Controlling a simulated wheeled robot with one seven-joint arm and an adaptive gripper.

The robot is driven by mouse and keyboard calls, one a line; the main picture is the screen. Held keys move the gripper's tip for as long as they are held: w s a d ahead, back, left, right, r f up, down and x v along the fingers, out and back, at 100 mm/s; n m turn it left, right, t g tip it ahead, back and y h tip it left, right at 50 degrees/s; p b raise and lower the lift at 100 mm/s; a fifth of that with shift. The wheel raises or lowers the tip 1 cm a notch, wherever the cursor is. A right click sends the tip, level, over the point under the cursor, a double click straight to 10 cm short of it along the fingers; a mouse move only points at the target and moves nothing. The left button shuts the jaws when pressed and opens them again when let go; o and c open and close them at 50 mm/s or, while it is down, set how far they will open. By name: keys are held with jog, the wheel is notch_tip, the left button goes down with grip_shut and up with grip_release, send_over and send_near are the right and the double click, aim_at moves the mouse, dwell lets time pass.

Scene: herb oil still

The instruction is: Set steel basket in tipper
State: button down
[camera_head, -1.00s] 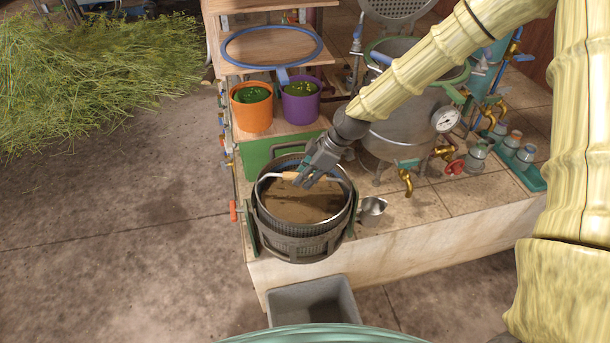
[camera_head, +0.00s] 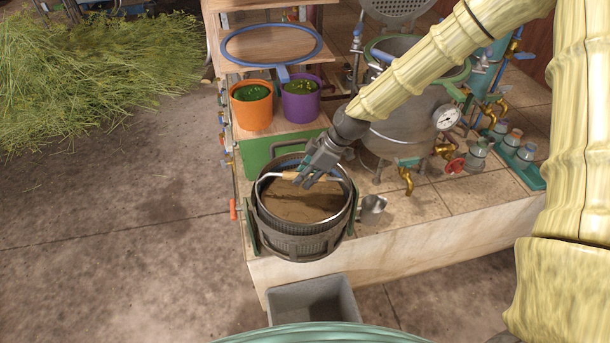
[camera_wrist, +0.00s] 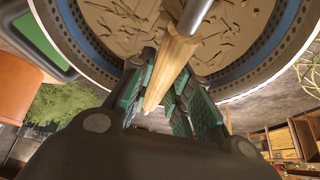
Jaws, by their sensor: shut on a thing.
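The steel basket (camera_head: 280,228) is a round perforated vessel holding brown matter, with a bail handle that has a wooden grip (camera_wrist: 170,68). My gripper (camera_head: 297,182) is shut on this grip, above the brown contents. The basket sits inside the dark slatted ring of the tipper (camera_head: 302,250), between its green side brackets at the corner of the tiled counter. The wrist view shows the basket's perforated rim (camera_wrist: 238,82) around the contents. I cannot tell whether its bottom rests on anything.
A grey bin (camera_head: 314,302) stands on the floor below the tipper. An orange pot (camera_head: 252,112) and a purple pot (camera_head: 300,107) stand behind. The still pot (camera_head: 405,135) with a gauge, a small steel cup (camera_head: 372,206) and taps are to the right.

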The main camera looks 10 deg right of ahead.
jog(key=shift+f, duration=0.3)
dwell(0.5)
jog(key=shift+a+r, duration=0.15)
jog(key=shift+a, duration=0.25)
dwell(0.5)
jog(key=c, duration=1.2)
grip_release()
jog(key=shift+c, duration=0.2)
jog(key=shift+s+d, duration=0.1)
jog(key=shift+r+p, duration=2.65)
jog(key=shift+r, duration=1.8)
